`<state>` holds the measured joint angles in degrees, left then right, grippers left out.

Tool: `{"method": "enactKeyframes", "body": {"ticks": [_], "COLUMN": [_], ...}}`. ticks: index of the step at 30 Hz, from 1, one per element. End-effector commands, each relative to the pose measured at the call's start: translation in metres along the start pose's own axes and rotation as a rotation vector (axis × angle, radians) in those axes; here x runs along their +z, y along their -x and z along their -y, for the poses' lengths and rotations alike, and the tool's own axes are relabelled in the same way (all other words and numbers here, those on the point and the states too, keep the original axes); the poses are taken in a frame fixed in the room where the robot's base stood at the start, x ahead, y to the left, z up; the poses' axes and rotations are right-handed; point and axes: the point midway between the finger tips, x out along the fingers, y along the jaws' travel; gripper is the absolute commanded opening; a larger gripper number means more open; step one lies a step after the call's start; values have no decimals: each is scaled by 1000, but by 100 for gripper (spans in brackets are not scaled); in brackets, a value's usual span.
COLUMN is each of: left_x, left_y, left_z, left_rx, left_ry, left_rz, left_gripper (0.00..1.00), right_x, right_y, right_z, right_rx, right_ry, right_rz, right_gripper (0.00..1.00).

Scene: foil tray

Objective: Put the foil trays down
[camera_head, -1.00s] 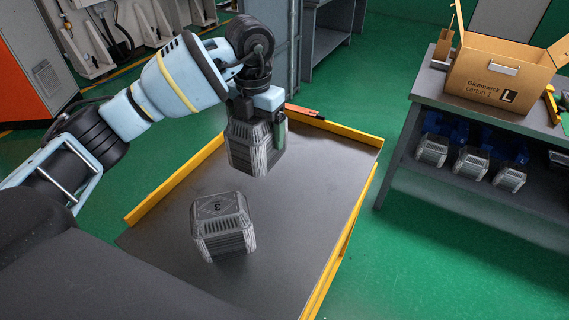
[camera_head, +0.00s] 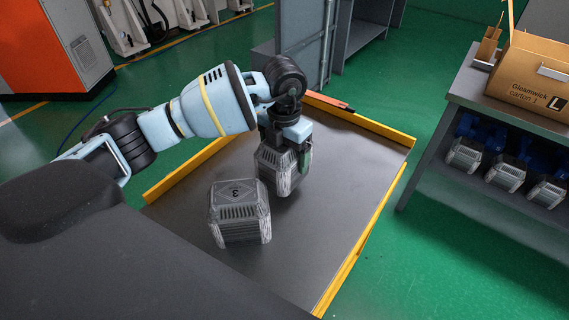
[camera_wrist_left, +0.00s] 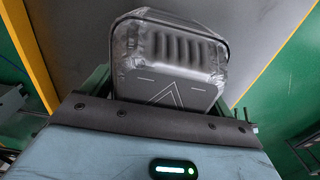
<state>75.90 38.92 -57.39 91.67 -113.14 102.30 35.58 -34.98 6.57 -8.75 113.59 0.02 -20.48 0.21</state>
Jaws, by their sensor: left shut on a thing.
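My left gripper (camera_head: 290,148) is shut on a grey foil tray (camera_head: 278,172), which hangs below it over the dark platform with yellow edges (camera_head: 340,160). I cannot tell whether its underside touches the platform. In the left wrist view the held foil tray (camera_wrist_left: 170,55) fills the upper middle, its silvery ribbed side showing. A second foil tray (camera_head: 240,212), marked with a 3 on top, stands upright on the platform, close in front and to the left of the held one. My right gripper is in no view.
Yellow rails (camera_head: 375,125) edge the platform, with an orange-dark item (camera_head: 330,102) on the far one. The platform is bare to the right of the trays. A grey bench at right holds a cardboard carton (camera_head: 535,80); several similar trays (camera_head: 505,174) sit on its lower shelf.

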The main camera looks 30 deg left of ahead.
Motion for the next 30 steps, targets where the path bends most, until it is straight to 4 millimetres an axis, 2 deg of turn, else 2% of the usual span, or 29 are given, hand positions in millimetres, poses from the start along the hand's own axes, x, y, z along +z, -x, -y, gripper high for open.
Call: {"method": "enactKeyframes", "body": {"ticks": [10, 23, 24, 26, 30], "left_x": [-1, 0, 0, 0, 0], "left_y": [-36, -41, -41, -41, -41], "left_z": [0, 0, 0, 0, 0], "left_rx": [0, 0, 0, 0, 0], "left_ry": [1, 0, 0, 0, 0], "left_rz": [-2, -1, -2, -2, -2], "left_gripper": [57, 57, 91, 99, 100], "right_x": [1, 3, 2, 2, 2], "right_y": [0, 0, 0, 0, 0], "right_z": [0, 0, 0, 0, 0], "right_rx": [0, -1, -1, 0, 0], "right_ry": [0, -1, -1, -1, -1], "right_rz": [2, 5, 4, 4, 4], "right_gripper": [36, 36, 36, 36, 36]}}
